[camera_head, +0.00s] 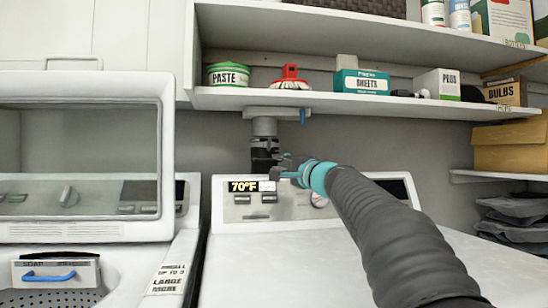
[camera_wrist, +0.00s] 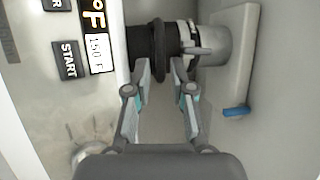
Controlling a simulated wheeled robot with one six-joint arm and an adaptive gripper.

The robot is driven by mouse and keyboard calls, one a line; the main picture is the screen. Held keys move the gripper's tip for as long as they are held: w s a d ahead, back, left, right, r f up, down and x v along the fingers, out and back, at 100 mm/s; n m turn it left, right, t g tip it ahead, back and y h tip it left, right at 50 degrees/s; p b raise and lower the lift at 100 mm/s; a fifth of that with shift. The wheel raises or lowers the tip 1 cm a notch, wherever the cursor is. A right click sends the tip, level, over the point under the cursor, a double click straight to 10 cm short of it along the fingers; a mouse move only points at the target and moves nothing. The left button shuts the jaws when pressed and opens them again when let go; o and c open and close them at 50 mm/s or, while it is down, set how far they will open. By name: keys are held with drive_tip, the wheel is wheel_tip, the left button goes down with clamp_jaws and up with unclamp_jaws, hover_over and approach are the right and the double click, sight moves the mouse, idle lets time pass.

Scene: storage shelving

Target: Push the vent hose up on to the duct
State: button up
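The black ribbed vent hose (camera_head: 264,155) stands upright behind the washer panel, directly below the grey duct (camera_head: 265,127) that hangs from a plate under the shelf. In the wrist view, turned sideways, the hose (camera_wrist: 142,42) is at left and the duct (camera_wrist: 215,45) at right. A pale clamp band (camera_wrist: 192,38) and dark material lie between them; how far they overlap is unclear. My gripper (camera_head: 280,167) reaches the hose from the front. In the wrist view, my gripper's fingers (camera_wrist: 161,68) close in on both sides of a thick black hose ring; exact contact is partly hidden.
The shelf (camera_head: 350,101) with tins and boxes overhangs the duct. A blue tab (camera_head: 303,116) hangs beside it. The washer control panel (camera_head: 270,204) stands just below my gripper. An open-lidded washer (camera_head: 85,150) is at left. The wall right of the duct is clear.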

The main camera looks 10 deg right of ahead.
sight(272, 161)
drive_tip(key=shift+p+x, duration=0.4)
drive_tip(key=shift+x, duration=1.15)
